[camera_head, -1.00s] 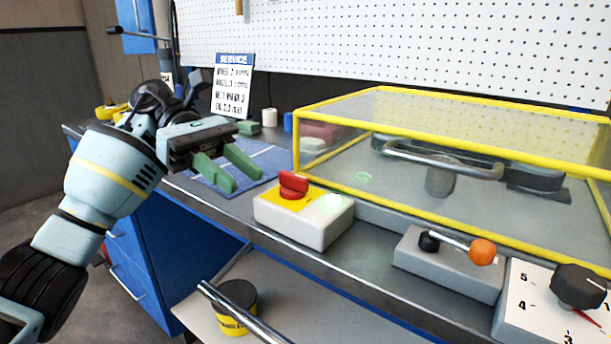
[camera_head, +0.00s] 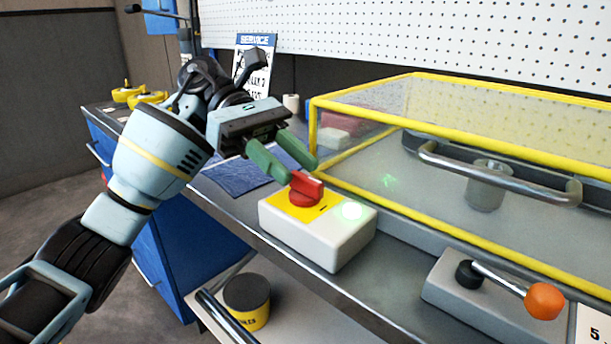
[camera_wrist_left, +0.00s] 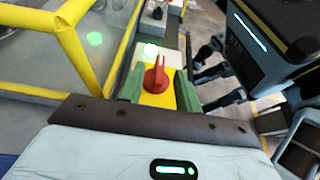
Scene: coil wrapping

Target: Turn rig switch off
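The rig switch is a white box (camera_head: 325,242) with a red rotary knob (camera_head: 306,189) on a yellow plate and a glowing green lamp (camera_head: 351,211). It sits at the front of the bench. My left gripper (camera_head: 292,166) is open, its green fingers just behind and above the knob in the head view. In the left wrist view the red knob (camera_wrist_left: 156,76) shows between the two green fingers (camera_wrist_left: 158,90), with a visible gap on each side. I cannot tell how far the fingertips are from the box. My right gripper is not in view in the head view.
A yellow-framed clear guard (camera_head: 420,185) with a metal handle stands right behind the switch. A lever with an orange ball (camera_head: 544,301) is at the right. A yellow-black can (camera_head: 246,300) stands on the lower shelf. A blue mat (camera_head: 240,176) lies left of the switch.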

